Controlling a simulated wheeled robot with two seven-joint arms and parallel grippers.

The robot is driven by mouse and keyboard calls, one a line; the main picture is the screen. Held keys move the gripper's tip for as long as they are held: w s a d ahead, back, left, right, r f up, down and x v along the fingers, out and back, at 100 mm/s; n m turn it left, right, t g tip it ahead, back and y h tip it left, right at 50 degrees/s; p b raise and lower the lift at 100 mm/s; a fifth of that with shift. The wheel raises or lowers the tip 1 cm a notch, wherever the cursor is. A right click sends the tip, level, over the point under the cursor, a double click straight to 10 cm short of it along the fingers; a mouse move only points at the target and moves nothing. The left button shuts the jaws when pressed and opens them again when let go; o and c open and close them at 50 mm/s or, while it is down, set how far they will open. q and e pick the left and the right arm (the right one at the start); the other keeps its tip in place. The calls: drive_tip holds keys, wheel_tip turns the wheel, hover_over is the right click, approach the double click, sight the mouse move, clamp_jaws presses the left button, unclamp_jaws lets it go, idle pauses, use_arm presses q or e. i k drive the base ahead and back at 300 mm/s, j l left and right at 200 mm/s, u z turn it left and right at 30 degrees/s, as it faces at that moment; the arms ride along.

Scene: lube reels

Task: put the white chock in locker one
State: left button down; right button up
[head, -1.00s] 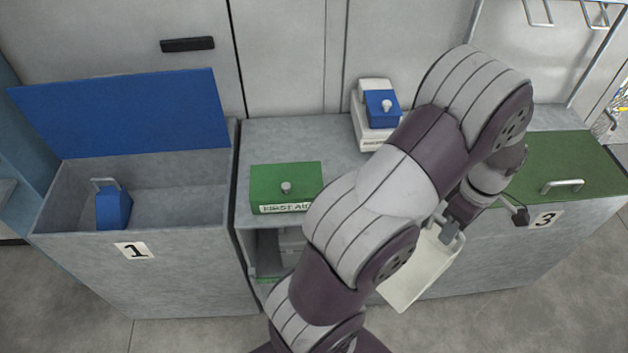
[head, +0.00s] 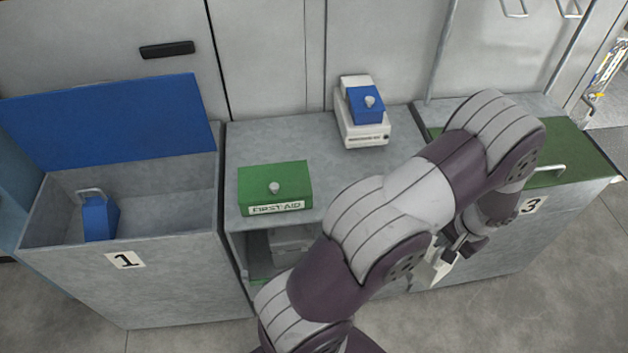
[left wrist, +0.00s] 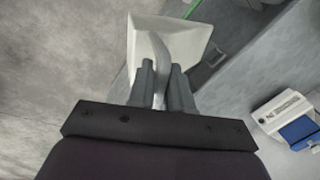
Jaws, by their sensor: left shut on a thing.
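My left gripper (head: 455,248) is shut on the white chock (head: 436,266), in front of the cabinets at right, below the locker tops. My arm partly hides the chock in the head view. In the left wrist view, the two fingers (left wrist: 164,82) close around the chock's handle, and its pale wedge-shaped body (left wrist: 189,38) shows beyond the fingertips. Locker one (head: 170,265), a grey bin marked 1 at left, has its blue lid (head: 110,122) raised. A blue chock with a handle (head: 98,218) stands inside at its left; the right of the bin is bare. My right gripper is not in view.
A green first aid box (head: 275,188) sits on the middle cabinet, above an open shelf. A white device with a blue block (head: 362,115) stands behind it. Locker three (head: 480,245), with a green lid, is at right. Open floor lies in front.

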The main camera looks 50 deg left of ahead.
sight(183, 225)
drive_tip(key=k+j+u, duration=0.1)
drive_tip(key=k+u, duration=0.25)
drive_tip(key=k, duration=0.25)
drive_tip(key=j+u, duration=0.15)
drive_tip(key=u, duration=0.25)
drive_tip(key=k+j+u, duration=0.1)
drive_tip(key=u, duration=0.35)
drive_tip(key=j+u, duration=0.25)
drive_tip(key=u, duration=0.15)
